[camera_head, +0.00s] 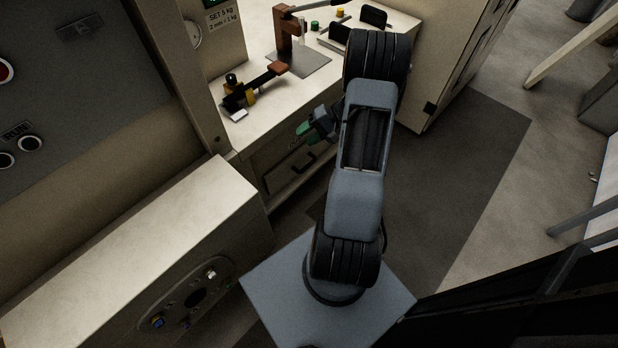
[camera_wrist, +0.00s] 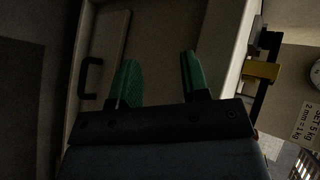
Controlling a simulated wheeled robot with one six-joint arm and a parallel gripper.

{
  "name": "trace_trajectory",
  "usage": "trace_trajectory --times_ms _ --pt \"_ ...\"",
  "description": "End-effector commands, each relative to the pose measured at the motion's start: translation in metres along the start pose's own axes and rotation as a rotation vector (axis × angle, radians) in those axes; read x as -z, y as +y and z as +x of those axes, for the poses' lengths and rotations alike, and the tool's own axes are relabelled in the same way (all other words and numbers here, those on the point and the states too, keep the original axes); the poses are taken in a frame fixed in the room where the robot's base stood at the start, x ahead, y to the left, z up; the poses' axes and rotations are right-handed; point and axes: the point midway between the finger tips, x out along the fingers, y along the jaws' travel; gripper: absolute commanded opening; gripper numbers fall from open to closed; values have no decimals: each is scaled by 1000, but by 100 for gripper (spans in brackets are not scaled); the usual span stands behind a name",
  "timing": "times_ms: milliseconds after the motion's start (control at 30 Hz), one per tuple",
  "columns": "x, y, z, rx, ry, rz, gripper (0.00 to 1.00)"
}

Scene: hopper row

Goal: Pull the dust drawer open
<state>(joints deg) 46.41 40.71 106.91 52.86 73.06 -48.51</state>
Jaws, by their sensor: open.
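The drawer front (camera_head: 285,169) is a beige panel under the white bench top, with a dark bar handle (camera_head: 304,161) on it. The drawer looks shut. In the wrist view the handle (camera_wrist: 87,78) shows at the left, on the lighter drawer front (camera_wrist: 108,55). My gripper (camera_head: 304,130) has green fingers and is above the handle in the head view, near the bench front. In the wrist view my gripper (camera_wrist: 158,75) is open, with nothing between its fingers. The handle lies outside the left finger, apart from it.
The bench top (camera_head: 250,132) above the drawer bears a black and yellow device (camera_head: 252,92) and a brown stand (camera_head: 288,40). Dark floor (camera_head: 460,150) is clear at the right.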

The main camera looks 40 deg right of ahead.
Motion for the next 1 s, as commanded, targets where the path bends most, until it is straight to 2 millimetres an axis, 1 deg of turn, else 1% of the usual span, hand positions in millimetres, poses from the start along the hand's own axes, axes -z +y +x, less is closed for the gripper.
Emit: trace_trajectory --times_ms 33,67,100,167,200,300,400,500,633,767,1000 --pt "15 58 14 80 51 40 42" --pt "22 79 15 123 83 51 42" --pt "29 106 17 176 128 64 42" --pt "38 144 20 245 195 80 42" --pt "42 167 22 286 238 88 42" --pt "48 215 25 365 337 104 42" --pt "50 249 28 416 414 112 42" --pt "51 269 30 446 464 117 42" --pt "54 278 36 462 493 118 42" --pt "63 272 51 465 496 117 42" --pt "86 253 88 464 494 118 42"
